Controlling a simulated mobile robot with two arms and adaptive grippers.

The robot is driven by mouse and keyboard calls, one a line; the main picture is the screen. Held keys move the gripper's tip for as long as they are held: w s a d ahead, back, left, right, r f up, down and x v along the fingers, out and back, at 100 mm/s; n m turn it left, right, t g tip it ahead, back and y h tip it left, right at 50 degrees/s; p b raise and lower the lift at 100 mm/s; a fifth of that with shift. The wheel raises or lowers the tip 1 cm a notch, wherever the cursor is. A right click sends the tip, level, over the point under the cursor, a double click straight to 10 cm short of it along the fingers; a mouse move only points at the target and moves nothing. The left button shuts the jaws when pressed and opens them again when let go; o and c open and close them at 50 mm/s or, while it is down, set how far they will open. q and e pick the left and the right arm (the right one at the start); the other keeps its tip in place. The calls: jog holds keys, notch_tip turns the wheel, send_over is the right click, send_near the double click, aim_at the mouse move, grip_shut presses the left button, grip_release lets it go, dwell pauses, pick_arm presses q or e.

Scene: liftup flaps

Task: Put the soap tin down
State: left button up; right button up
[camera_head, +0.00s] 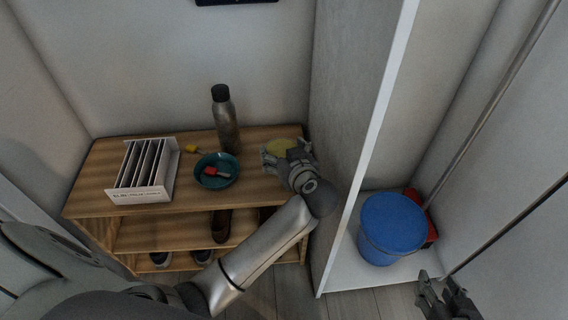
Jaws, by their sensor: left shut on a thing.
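The soap tin (281,145) is a round, pale yellow-topped thing at the right end of the wooden shelf unit's top (255,192). My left gripper (284,152) is shut on the tin and hides much of its near side. The tin is at or just over the wood; I cannot tell whether it touches. My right gripper (441,283) is at the bottom right, its fingers apart and empty, away from the shelf unit.
A metal bottle (226,125), a teal bowl (229,179) with a red-tagged item, a yellow item (191,149) and a white file rack (141,193) stand on the top. A tall partition (345,150) closes the right side. A blue bucket (391,230) stands beyond it.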

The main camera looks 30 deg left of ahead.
aim_at(284, 153)
pick_arm(q)
jog(key=w+f, duration=0.1)
jog(key=w+a+f+b, duration=0.1)
jog(key=shift+f, duration=0.3)
jog(key=shift+w+f+b, duration=0.25)
jog(key=shift+f+b, duration=0.05)
jog(key=shift+b, duration=0.1)
notch_tip(284, 153, down, 3)
jog(key=shift+w+a+f+b, duration=0.1)
jog(key=shift+w+b, duration=0.05)
jog(key=shift+b, duration=0.95)
pick_arm(e)
jog(key=w+a+r+t+y, duration=0.2)
jog(key=r+t, duration=0.3)
jog(key=r, duration=0.4)
jog(key=w+a+r+t+y, duration=0.1)
jog(key=w+r+t+y, duration=0.1)
jog(key=r+t, duration=0.4)
notch_tip(284, 153, up, 3)
jog(key=shift+w+a+r+t, duration=0.2)
jog(key=shift+a+t, duration=0.1)
jog(key=shift+a, duration=0.1)
pick_arm(q)
jog(key=shift+f, duration=0.15)
jog(key=o, duration=0.9)
pick_arm(e)
jog(key=shift+w+f, duration=0.1)
jog(key=shift+f, duration=0.2)
pick_arm(q)
jog(key=shift+o, duration=0.2)
